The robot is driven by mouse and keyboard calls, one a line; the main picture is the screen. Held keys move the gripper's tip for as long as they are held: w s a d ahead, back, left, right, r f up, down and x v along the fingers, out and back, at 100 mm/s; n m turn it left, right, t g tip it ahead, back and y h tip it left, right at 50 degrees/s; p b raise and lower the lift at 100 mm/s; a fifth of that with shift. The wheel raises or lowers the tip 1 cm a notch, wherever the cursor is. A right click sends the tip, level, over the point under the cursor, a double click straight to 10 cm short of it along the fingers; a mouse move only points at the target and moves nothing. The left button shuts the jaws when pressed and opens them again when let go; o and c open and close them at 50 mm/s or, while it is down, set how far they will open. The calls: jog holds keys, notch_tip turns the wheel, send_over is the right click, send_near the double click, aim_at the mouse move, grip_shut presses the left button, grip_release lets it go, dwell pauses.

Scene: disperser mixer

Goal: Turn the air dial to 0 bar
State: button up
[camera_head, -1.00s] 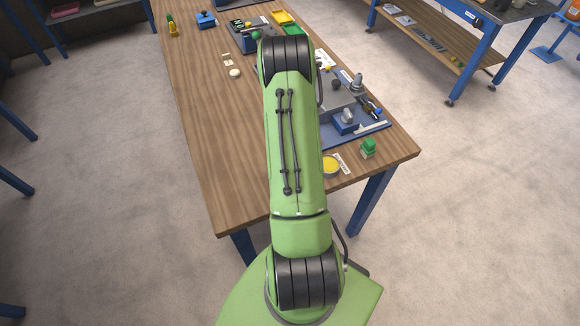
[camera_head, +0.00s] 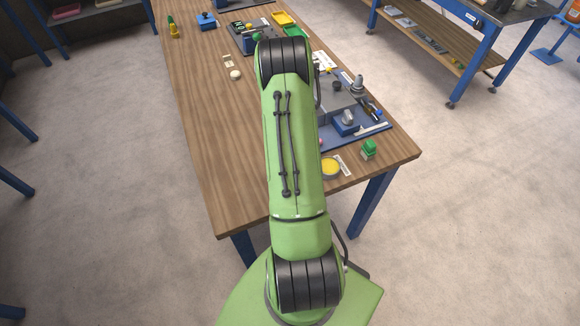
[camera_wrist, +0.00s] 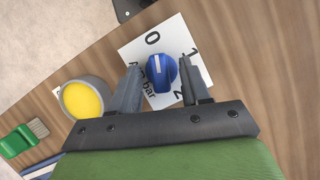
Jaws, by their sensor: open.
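The air dial is a blue round knob (camera_wrist: 159,75) with a white pointer mark, on a white card (camera_wrist: 137,50) printed with 0, 2 and "bar". The pointer mark lies on the knob's upper side, towards the 0; its exact reading is hard to tell. My gripper (camera_wrist: 160,70) is open, with one dark finger on each side of the knob. I cannot tell whether either finger touches it. In the head view my green arm hides the gripper and the dial.
A grey bowl with yellow contents (camera_wrist: 82,100) sits left of the card, with a green brush (camera_wrist: 25,140) farther left. The head view shows a blue board with parts (camera_head: 368,130) at right. The wooden table (camera_head: 215,130) is mostly clear on the left.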

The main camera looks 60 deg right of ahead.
jog(key=shift+r, duration=0.1)
jog(key=p+v, duration=0.1)
jog(key=v, duration=1.4)
jog(key=shift+r, duration=0.25)
jog(key=shift+w+d, duration=0.1)
jog(key=shift+w, duration=0.05)
jog(key=w+a+r+n+t+h, duration=0.2)
jog(key=a+r+n+t+h, duration=0.15)
jog(key=a+r, duration=1.2)
jog(key=s+a+n+t, duration=0.2)
jog(key=s+a, duration=0.3)
jog(key=a, duration=0.3)
jog(key=s+a+n+t, duration=0.3)
jog(key=s+a, duration=0.3)
jog(key=a, duration=0.2)
jog(key=shift+s+n, duration=0.3)
jog(key=shift+n, duration=0.45)
